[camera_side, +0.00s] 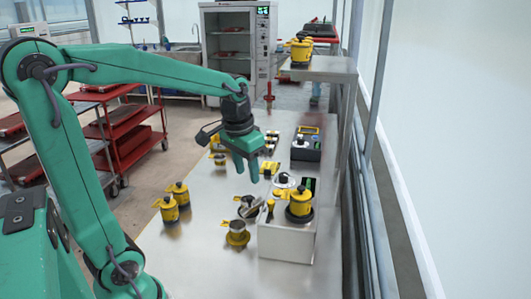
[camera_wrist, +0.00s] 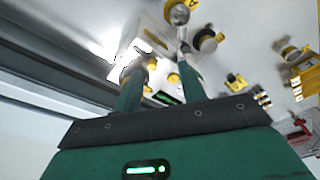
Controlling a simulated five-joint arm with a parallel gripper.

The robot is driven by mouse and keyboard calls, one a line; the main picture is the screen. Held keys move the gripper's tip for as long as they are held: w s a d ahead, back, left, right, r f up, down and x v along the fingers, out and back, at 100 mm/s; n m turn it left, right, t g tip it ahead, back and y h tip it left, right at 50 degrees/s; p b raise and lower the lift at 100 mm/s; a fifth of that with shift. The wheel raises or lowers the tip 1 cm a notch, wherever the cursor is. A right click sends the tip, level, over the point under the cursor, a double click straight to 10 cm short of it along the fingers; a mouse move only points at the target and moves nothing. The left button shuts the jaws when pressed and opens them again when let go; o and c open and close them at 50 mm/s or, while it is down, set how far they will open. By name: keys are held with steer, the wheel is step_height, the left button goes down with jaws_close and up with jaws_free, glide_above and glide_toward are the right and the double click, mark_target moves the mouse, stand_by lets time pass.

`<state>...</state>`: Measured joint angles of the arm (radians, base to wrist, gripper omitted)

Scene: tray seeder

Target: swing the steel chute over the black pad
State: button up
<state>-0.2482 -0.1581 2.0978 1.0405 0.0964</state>
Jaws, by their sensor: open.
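My gripper (camera_side: 246,180) is open and empty, pointing down above the steel table. Its two green fingers also show in the wrist view (camera_wrist: 160,72). What looks like the steel chute (camera_side: 247,209) is a small grey trough below and in front of the gripper, beside the white box. A yellow-handled piece (camera_side: 270,206) stands at its right end. The gripper appears apart from it. I cannot clearly make out the black pad; a dark panel with green marks (camera_side: 309,184) lies at the back of the box.
A yellow pot (camera_side: 300,201) stands on the white box (camera_side: 287,240). Two yellow canisters (camera_side: 170,208) stand farther left. A black instrument (camera_side: 306,150) is behind. The front left of the table is bare.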

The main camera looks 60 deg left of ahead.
steer(key=g, duration=0.2)
glide_above(249, 197)
step_height(249, 197, down, 4)
steer(key=shift+w+r+n, duration=0.1)
steer(key=shift+n, duration=0.3)
steer(key=shift+f, duration=3.95)
jaws_close()
